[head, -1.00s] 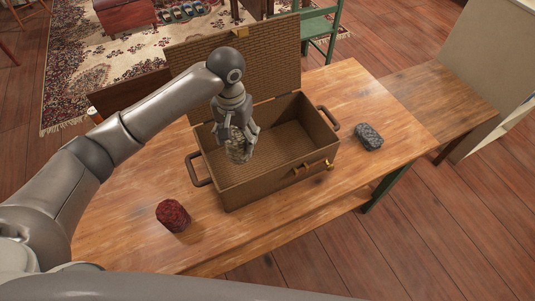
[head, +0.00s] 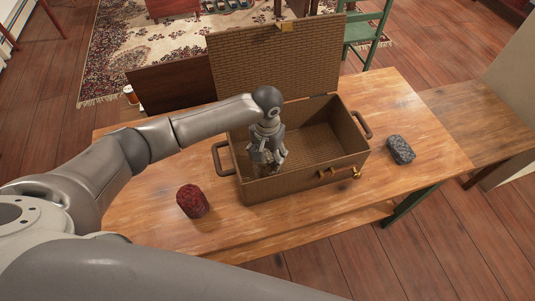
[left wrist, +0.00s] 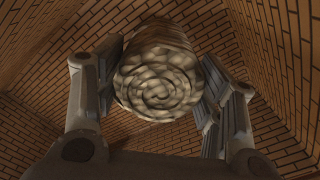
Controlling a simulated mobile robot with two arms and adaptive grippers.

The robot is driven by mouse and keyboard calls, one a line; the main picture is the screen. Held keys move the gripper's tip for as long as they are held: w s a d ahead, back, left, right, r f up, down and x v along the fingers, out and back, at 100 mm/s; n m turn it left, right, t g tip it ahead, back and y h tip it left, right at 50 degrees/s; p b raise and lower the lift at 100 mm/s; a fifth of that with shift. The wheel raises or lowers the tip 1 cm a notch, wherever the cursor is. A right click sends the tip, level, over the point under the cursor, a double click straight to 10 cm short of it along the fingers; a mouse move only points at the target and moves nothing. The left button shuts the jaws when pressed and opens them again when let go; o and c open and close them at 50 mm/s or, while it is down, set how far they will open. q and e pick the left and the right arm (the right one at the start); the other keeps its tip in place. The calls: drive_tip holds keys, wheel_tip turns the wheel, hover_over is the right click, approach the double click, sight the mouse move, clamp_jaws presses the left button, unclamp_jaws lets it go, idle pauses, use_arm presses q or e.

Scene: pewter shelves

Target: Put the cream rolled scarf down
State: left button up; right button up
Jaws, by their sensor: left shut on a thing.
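The cream rolled scarf (left wrist: 158,82) is between the fingers of my left gripper in the left wrist view, its spiral end facing the camera. My left gripper (head: 268,163) is shut on it, down inside the open wicker case (head: 227,184) near its left end. In the head view the scarf is mostly hidden by the gripper and the case's front wall. The woven walls of the case surround the gripper in the left wrist view. I cannot tell whether the scarf touches the case floor. My right gripper is not in view.
The case stands on a wooden table (head: 130,215) with its lid (head: 275,70) raised at the back. A dark red roll (head: 192,201) stands left of the case and a grey rolled item (head: 401,150) lies right of it. The right part of the case's interior looks empty.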

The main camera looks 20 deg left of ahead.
use_arm(q)
drive_tip(key=shift+f, duration=0.1)
drive_tip(key=o, duration=1.1)
drive_tip(key=shift+f, duration=0.1)
wheel_tip(320, 180, up, 12)
drive_tip(key=shift+d+r+b, duration=0.1)
drive_tip(key=shift+r+b, duration=0.1)
drive_tip(key=shift+b, duration=0.1)
drive_tip(key=shift+f, duration=0.1)
